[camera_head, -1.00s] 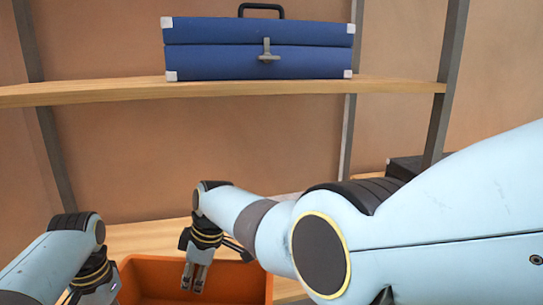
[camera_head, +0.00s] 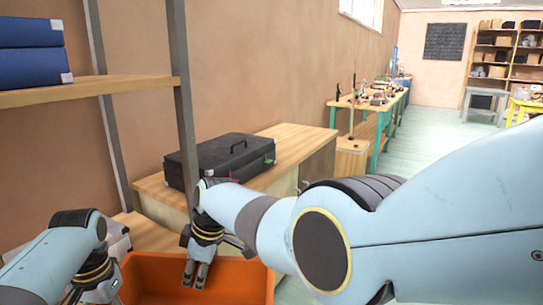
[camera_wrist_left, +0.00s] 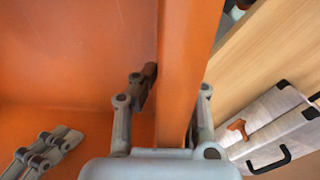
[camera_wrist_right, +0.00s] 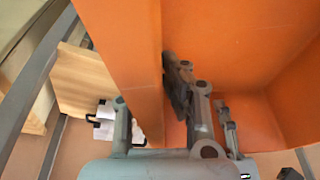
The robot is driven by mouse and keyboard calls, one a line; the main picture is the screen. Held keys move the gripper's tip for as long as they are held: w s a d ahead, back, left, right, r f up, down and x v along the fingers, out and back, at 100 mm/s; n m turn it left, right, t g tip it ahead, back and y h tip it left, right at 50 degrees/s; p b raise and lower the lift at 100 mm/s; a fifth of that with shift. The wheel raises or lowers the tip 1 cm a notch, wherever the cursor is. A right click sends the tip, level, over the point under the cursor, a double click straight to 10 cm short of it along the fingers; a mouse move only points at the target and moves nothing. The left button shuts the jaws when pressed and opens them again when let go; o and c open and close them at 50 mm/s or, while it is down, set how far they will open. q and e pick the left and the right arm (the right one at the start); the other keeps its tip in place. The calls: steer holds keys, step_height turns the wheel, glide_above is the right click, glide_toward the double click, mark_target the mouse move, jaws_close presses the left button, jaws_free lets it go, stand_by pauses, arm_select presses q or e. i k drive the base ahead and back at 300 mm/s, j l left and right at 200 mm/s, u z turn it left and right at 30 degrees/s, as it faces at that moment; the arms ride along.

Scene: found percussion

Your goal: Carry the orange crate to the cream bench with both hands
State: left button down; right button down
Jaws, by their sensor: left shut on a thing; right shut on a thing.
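The orange crate (camera_head: 245,278) is at the bottom of the head view, its lower part cut off by the frame edge. My right gripper (camera_head: 197,274) is shut on a wall of the crate. In the right wrist view its fingers straddle the crate wall (camera_wrist_right: 128,60). My left gripper (camera_wrist_left: 163,95) is shut on another stretch of the crate wall (camera_wrist_left: 190,45), one finger inside and one outside. In the head view its tips are partly hidden at the lower left. The crate's inside looks empty where it shows. I cannot tell which bench is the cream one.
A wooden counter (camera_head: 300,143) bearing a black case (camera_head: 218,160) stands just beyond the crate. A shelf (camera_head: 120,84) with a blue case (camera_head: 30,55) is at the left. A silver case (camera_wrist_left: 275,130) lies on wood beside the crate. Green floor (camera_head: 440,140) is open at the right.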

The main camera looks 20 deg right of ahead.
mark_target(296, 139)
steer(key=z, duration=1.5)
steer(key=i+j+z, duration=0.25)
steer(key=i, duration=0.2)
steer(key=i+j+z, duration=0.25)
steer(key=i, duration=0.25)
steer(key=i+j, duration=0.1)
steer(key=i, duration=0.55)
steer(key=i+j, duration=0.15)
steer(key=i, duration=1.85)
steer(key=i+l, duration=0.1)
steer(key=i, duration=1.25)
steer(key=i+u, duration=0.1)
steer(key=i, duration=1.25)
steer(key=i+l+u, duration=0.1)
steer(key=u, duration=2.75)
